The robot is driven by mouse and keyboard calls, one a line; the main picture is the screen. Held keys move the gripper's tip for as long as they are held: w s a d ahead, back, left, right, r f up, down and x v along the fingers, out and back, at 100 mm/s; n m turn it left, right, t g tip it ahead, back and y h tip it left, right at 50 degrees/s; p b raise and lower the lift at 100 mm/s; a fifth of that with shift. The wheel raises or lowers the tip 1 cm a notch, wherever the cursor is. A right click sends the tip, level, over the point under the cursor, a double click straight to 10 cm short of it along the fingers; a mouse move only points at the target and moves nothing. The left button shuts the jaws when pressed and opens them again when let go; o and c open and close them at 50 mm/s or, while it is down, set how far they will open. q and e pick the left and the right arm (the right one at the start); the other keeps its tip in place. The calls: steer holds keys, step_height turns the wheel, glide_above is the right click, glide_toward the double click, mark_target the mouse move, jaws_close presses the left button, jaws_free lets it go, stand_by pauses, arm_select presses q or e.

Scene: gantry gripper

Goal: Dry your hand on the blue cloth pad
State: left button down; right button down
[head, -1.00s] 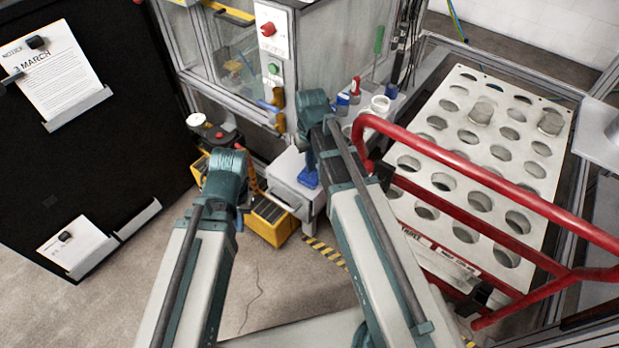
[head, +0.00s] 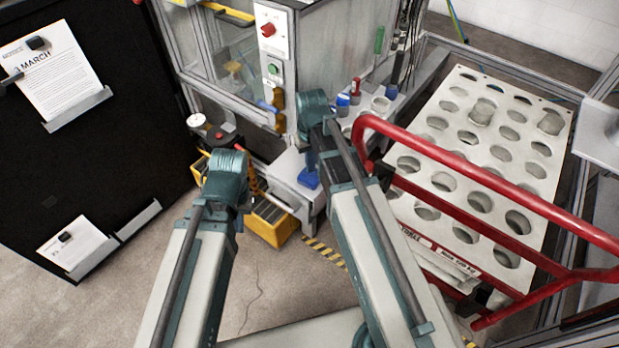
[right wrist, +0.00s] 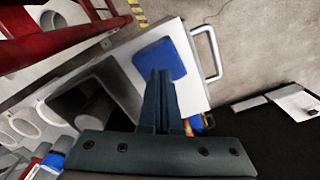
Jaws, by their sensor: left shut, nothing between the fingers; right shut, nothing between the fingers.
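The blue cloth pad (right wrist: 160,60) lies flat on a white drawer-like top (right wrist: 186,88) with a metal handle (right wrist: 210,55). In the head view the pad (head: 308,180) is partly behind my right gripper. My right gripper (right wrist: 161,75) is shut and empty. Its fingertips overlap the pad's near edge in the right wrist view; whether they touch it I cannot tell. In the head view my right gripper (head: 311,158) hangs down over the pad. My left gripper (head: 243,196) is low at the left, beside a yellow bin, mostly hidden by its wrist, and appears empty.
A red tubular frame (head: 480,178) and a white plate with round holes (head: 480,150) stand right of my right arm. A control panel with red knob (head: 268,30) stands behind. Floor (head: 285,285) between my arms is open.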

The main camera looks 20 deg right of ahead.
steer(key=shift+f, duration=0.15)
stand_by(0.5)
steer(key=shift+f+b, duration=0.7)
steer(key=shift+b, duration=0.15)
steer(key=shift+r, duration=0.1)
stand_by(1.0)
step_height(320, 180, up, 7)
steer(key=p, duration=0.7)
steer(key=s+a+r+n+p, duration=0.1)
steer(key=s+a+r+p, duration=0.4)
steer(key=s, duration=0.2)
steer(key=s+a+r+n+h+p, duration=0.1)
steer(key=s+a+r+p, duration=0.4)
steer(key=s, duration=0.2)
steer(key=shift+s+a+r, duration=0.15)
steer(key=shift+a, duration=0.1)
